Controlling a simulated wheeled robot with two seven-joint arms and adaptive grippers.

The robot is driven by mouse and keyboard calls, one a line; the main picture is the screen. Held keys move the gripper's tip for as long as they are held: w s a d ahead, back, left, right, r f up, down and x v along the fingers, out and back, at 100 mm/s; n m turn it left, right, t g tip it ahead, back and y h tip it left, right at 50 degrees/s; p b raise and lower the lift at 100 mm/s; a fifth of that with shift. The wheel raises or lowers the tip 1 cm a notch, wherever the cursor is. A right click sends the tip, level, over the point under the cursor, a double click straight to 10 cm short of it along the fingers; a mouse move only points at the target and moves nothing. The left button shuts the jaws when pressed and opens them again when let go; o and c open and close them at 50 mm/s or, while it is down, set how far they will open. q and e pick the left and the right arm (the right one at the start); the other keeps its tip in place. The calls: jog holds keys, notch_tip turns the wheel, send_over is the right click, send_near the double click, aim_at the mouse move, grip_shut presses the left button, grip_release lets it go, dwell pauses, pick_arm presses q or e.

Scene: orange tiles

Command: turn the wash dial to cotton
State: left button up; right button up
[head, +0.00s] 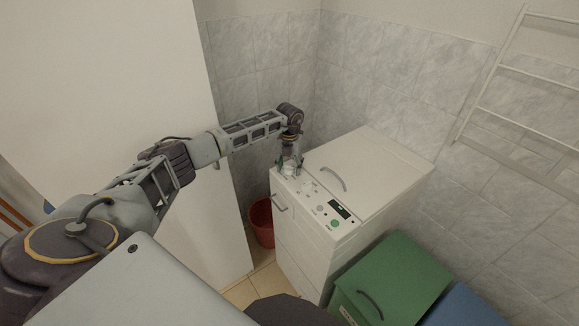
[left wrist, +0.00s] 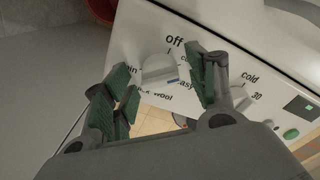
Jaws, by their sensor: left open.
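The wash dial (left wrist: 158,68) is a white knob on the machine's white panel (left wrist: 142,28). In the left wrist view "off" reads above it, "easy" at its lower right and "wool" below; a label ending in "in" shows at its left. A blue mark on the dial points to the lower right, toward "easy". I cannot see a "cotton" label; my fingers cover part of the lettering. My left gripper (left wrist: 159,70) is open, with one green-padded finger on each side of the dial. Contact cannot be told. In the head view my left gripper (head: 290,164) is over the panel's far left corner.
The white washing machine (head: 305,245) has a lid with a grey handle (head: 334,179). A second dial (head: 307,187), a dark display (head: 341,210) and a green button (head: 335,223) share its panel. A red bucket (head: 262,222) stands left, a green bin (head: 395,275) right.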

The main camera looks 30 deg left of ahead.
aim_at(290, 166)
pick_arm(q)
notch_tip(290, 166, up, 12)
dwell(0.7)
dwell(0.5)
